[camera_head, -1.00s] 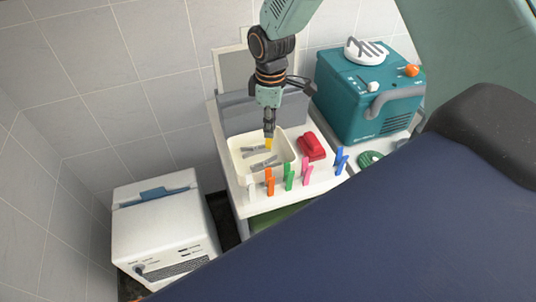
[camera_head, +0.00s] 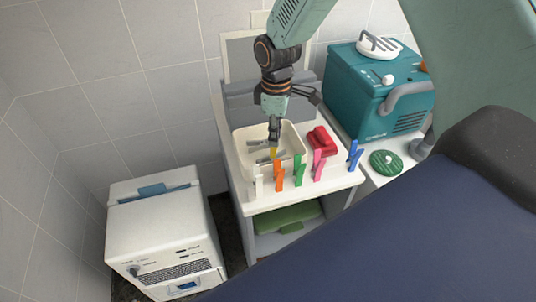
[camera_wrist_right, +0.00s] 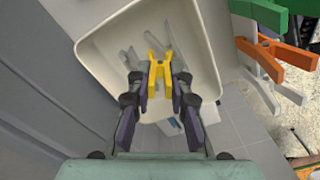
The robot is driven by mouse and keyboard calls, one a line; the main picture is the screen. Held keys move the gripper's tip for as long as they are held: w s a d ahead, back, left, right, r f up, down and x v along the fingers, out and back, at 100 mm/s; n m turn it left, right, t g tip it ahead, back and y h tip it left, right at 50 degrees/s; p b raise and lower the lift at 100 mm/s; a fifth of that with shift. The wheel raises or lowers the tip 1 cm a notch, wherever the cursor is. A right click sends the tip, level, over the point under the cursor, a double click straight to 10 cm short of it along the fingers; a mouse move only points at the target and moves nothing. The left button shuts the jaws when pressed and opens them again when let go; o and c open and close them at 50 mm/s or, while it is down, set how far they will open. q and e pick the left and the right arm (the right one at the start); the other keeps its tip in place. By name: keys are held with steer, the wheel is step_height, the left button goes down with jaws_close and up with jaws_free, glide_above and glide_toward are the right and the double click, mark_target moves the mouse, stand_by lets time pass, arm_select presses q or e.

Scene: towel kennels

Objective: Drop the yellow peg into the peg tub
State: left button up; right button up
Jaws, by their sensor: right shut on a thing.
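The yellow peg (camera_head: 273,153) is between the fingertips of my right gripper (camera_head: 275,140), which is shut on it. In the right wrist view the peg (camera_wrist_right: 158,72) shows between the two dark fingers of the gripper (camera_wrist_right: 158,90). The peg tub (camera_head: 238,143) is a cream open tub on the white stand; it also shows in the right wrist view (camera_wrist_right: 98,50). Grey pegs (camera_wrist_right: 132,58) lie in the tub. The peg is over the tub's opening; its exact height above the floor is hard to tell. My left gripper is not in view.
Orange (camera_head: 278,175), green (camera_head: 299,170), pink (camera_head: 318,165) and blue (camera_head: 354,155) pegs stand along the stand's front edge, with a white one at left. A red object (camera_head: 322,140) lies right of the tub. A teal machine (camera_head: 365,95) stands behind at right.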

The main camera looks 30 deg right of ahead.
steer(key=shift+s+d, duration=0.15)
steer(key=o, duration=0.7)
steer(key=shift+a, duration=0.2)
steer(key=shift+o, duration=1.2)
steer(key=shift+d, duration=0.15)
steer(key=shift+r, duration=0.1)
steer(key=shift+r, duration=0.3)
step_height(320, 180, up, 11)
steer(key=shift+r, duration=0.15)
